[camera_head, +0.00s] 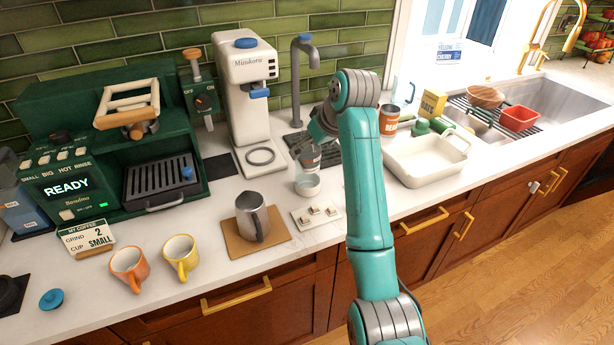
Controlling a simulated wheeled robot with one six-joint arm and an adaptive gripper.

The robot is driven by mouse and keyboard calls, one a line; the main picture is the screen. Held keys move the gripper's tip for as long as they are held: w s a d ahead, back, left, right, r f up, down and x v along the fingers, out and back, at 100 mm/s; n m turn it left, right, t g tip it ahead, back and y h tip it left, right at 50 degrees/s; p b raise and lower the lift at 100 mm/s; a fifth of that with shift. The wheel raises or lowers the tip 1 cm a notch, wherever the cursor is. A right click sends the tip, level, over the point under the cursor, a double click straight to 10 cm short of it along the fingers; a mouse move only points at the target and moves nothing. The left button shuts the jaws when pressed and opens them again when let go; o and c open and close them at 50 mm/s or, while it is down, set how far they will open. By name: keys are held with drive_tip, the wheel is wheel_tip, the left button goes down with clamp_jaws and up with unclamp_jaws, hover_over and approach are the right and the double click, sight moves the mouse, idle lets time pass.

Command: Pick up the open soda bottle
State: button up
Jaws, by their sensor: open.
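My teal and grey arm reaches across the counter, and my gripper (304,150) points down at the back of the counter, right of the white coffee machine. The gripper is open.
The white coffee machine (246,95) is left.

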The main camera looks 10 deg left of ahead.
drive_tip(key=x, duration=0.5)
drive_tip(key=shift+d, duration=0.2)
drive_tip(key=shift+c, duration=0.2)
clamp_jaws()
